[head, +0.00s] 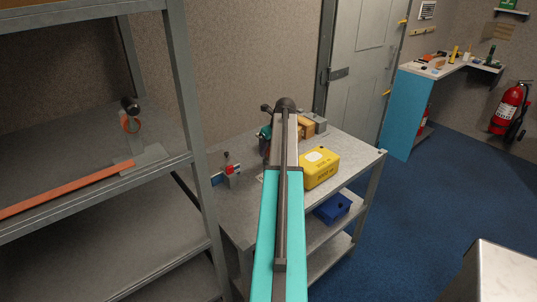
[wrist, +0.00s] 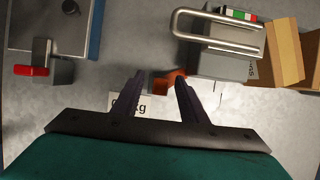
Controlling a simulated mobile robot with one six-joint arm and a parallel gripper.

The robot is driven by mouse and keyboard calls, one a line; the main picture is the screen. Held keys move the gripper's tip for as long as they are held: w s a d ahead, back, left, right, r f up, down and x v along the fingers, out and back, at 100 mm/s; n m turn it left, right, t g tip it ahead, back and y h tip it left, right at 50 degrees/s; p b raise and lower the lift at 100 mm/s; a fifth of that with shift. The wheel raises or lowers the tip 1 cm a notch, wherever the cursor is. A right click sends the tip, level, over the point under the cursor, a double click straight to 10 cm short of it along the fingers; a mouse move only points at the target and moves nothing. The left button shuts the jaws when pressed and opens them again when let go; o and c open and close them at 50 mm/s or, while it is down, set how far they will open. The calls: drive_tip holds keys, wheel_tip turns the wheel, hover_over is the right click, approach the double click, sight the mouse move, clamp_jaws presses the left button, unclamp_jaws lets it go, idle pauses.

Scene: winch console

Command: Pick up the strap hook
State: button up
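My gripper (wrist: 159,76) is open in the wrist view, its two dark fingers apart and pointing down at the grey table top. A small orange piece (wrist: 168,80) lies just beyond and between the fingertips, partly hidden by the right finger. It may be the strap hook, but its full shape is not visible. I cannot tell whether a finger touches it. A white label (wrist: 131,104) ending in "kg" lies partly behind the left finger. In the head view my arm covers this part of the table (head: 358,163).
A grey block with a bent metal handle (wrist: 215,29) and a tan block (wrist: 275,50) stand at right; a box with a red lever (wrist: 31,70) is at left. The head view shows a yellow case (head: 320,170), a blue box (head: 333,208) below and a metal shelf (head: 192,190).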

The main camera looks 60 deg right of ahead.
idle(0.3)
clamp_jaws()
drive_tip(key=shift+r, duration=0.15)
drive_tip(key=shift+r+b, duration=1.2)
drive_tip(key=shift+r, duration=3.65)
drive_tip(key=shift+r, duration=0.2)
drive_tip(key=shift+r+p, duration=1.7)
drive_tip(key=shift+r, duration=0.15)
